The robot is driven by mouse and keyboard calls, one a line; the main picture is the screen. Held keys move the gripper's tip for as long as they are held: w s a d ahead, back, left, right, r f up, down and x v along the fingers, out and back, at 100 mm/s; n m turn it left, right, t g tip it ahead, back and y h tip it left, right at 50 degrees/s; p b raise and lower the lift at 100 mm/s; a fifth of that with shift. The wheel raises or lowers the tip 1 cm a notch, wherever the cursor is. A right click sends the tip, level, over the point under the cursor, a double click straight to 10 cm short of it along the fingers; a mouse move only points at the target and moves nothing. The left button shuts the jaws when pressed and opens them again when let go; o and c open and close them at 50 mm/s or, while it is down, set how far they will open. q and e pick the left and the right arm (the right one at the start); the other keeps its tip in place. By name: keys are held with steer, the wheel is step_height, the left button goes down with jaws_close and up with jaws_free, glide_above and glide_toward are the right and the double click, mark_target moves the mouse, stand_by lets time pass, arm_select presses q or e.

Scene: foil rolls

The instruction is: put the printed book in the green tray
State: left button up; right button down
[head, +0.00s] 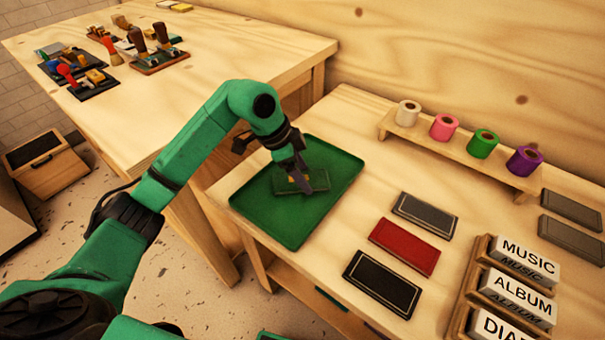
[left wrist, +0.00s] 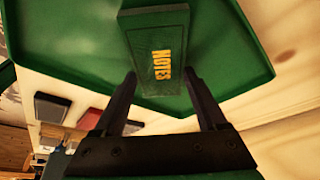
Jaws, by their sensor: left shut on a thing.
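The printed book (head: 286,188) is dark green, with NOTES in gold letters that read clearly in the left wrist view (left wrist: 140,60). It lies at or just above the floor of the green tray (head: 262,213), near the tray's middle; I cannot tell whether it touches. My left gripper (head: 303,178) is shut on the book, with its two fingers on either side in the left wrist view (left wrist: 160,80). The tray also fills the back of that view (left wrist: 70,40). My right gripper is not in view.
Grey (head: 425,215), red (head: 404,246) and black (head: 382,284) books lie right of the tray. A rack of labelled blocks (head: 520,280) stands at the lower right. A shelf (head: 460,155) holds several coloured rolls. Another table (head: 230,50) with tools stands behind.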

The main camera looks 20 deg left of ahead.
arm_select(q)
steer(key=o, duration=1.3)
steer(key=shift+o, duration=0.2)
steer(key=v, duration=1.2)
steer(key=shift+p, duration=0.45)
